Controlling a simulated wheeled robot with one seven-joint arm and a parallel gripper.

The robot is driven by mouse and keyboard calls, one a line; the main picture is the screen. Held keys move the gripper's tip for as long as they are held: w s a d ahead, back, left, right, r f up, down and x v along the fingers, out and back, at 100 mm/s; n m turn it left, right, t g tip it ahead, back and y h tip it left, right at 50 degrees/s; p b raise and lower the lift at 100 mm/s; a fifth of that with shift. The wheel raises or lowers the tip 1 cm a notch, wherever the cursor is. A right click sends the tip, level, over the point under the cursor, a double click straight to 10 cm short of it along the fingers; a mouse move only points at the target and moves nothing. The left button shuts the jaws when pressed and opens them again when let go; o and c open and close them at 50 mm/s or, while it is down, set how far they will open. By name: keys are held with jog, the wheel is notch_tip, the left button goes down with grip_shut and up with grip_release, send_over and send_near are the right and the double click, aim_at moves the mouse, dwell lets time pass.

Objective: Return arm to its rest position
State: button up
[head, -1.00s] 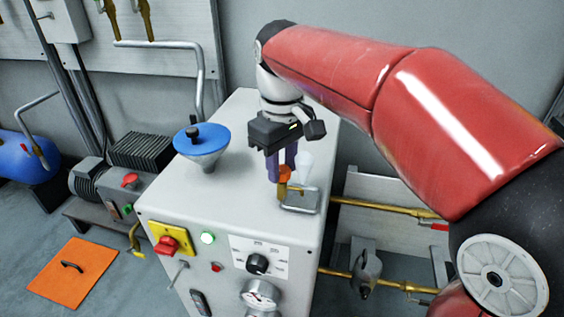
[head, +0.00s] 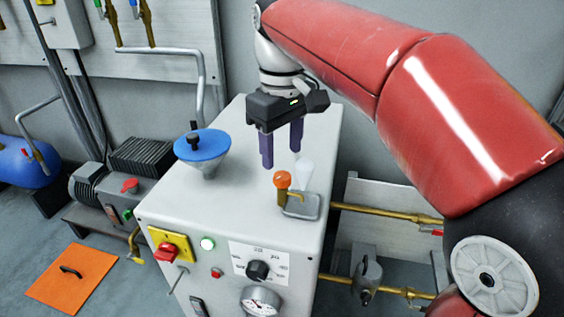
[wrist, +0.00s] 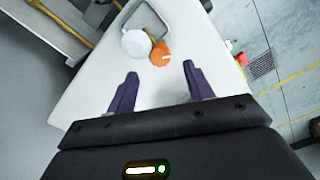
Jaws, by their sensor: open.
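My gripper (head: 282,150) is open and empty above the white cabinet top, with its two purple fingers pointing down and apart. In the head view it is just behind and above the orange knob (head: 282,179), which sits on a brass fitting beside a metal bracket. In the wrist view the fingers (wrist: 155,88) show spread, with nothing between them. The orange knob (wrist: 160,54) lies ahead of them, clear of both fingertips, next to a white rounded piece (wrist: 136,43). My red arm reaches in from the right.
The cabinet (head: 240,185) carries a blue-lidded funnel (head: 202,143) left of my gripper. Its front has a red knob on a yellow plate (head: 170,245), a dial and a gauge (head: 260,301). Brass pipes (head: 388,213) run at the right. An orange plate (head: 70,281) lies on the floor.

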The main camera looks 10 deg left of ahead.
jog(key=shift+r, duration=1.3)
jog(key=s+d+f+m+t, duration=0.2)
jog(key=s+d+f+m, duration=0.3)
jog(key=d, duration=0.5)
jog(key=s+d+f+m+t, duration=0.3)
jog(key=s+d+f+m, duration=0.2)
jog(key=s+d+f, duration=0.4)
jog(key=shift+s+d+f+t, duration=0.2)
jog(key=shift+d+f+t, duration=0.1)
jog(key=shift+d+f, duration=0.5)
dwell(0.6)
